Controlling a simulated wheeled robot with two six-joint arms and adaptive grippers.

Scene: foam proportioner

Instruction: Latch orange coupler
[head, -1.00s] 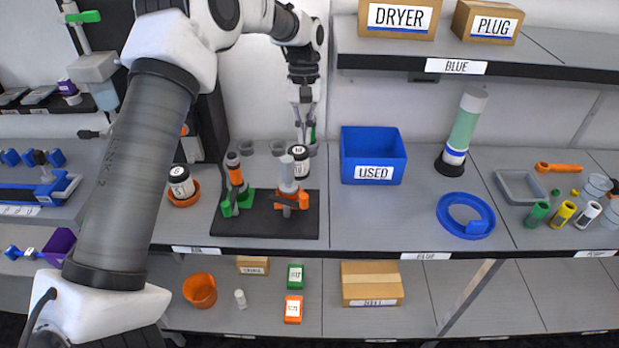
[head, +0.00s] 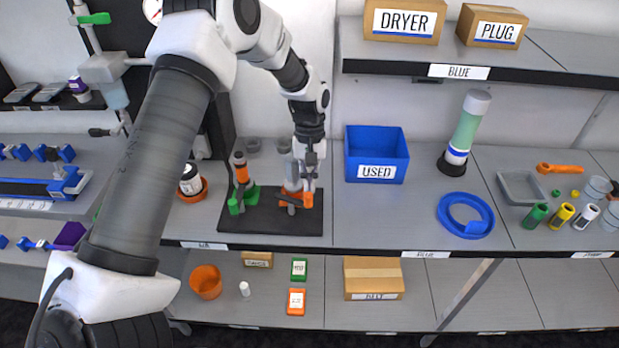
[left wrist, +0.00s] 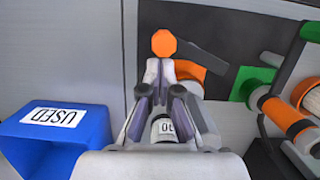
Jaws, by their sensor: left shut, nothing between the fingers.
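The orange coupler (head: 292,198) sits around the lower part of a grey-white upright fitting on a black base plate (head: 265,224). A dark grey lever (head: 287,203) shows at its front. My left gripper (head: 309,186) points down at the coupler's right side, its fingers shut and empty. In the left wrist view the closed fingertips (left wrist: 165,78) are close to an orange octagonal end (left wrist: 163,42), with more orange (left wrist: 190,70) beside them. I cannot tell whether they touch. The gripper partly hides the coupler. My right gripper is not in view.
A green coupler (head: 242,197) with an orange-banded fitting stands left on the same plate. A blue USED bin (head: 376,155) is to the right.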

